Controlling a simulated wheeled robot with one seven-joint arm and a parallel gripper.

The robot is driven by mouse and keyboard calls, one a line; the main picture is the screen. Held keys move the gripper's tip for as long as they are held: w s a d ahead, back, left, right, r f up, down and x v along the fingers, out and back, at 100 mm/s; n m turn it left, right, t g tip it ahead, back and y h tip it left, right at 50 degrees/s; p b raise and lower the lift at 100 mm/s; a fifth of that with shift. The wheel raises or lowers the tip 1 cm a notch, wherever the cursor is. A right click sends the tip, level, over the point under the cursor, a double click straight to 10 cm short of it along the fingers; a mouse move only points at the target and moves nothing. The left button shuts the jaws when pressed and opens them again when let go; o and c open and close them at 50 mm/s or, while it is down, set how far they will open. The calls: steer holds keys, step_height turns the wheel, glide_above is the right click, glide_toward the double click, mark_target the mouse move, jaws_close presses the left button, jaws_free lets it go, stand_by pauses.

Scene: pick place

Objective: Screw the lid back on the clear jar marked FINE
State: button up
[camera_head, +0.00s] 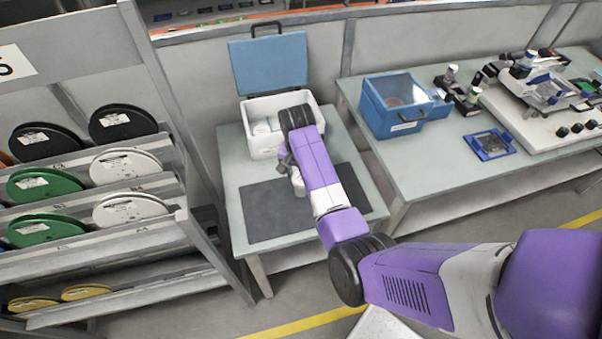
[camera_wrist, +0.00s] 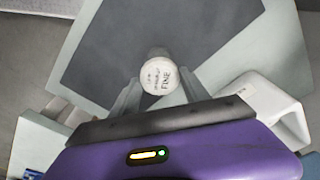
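A small pale jar-like piece with a round white face (camera_wrist: 160,76) shows in the wrist view. Its handwriting includes the word FINE. I cannot tell where lid and jar body divide. The piece also shows in the head view (camera_head: 299,186), just below my gripper, over the upper part of the dark mat (camera_head: 270,220). My gripper (camera_wrist: 159,76) has its two fingers apart, one on each side of the round face and very near its edges. I cannot tell whether they touch it, or whether it stands on the mat.
An open white box (camera_head: 262,149) with a raised blue lid (camera_head: 268,63) stands behind my gripper, with pale round things inside. A blue case (camera_head: 392,108) stands on the right table. A reel rack (camera_head: 90,255) stands at left. Most of the mat is clear.

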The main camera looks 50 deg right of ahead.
steer(key=c, duration=0.5)
steer(key=shift+o, duration=0.2)
steer(key=m, duration=0.4)
steer(key=shift+w+g, duration=0.1)
steer(key=shift+g, duration=0.2)
steer(key=shift+m, duration=2.1)
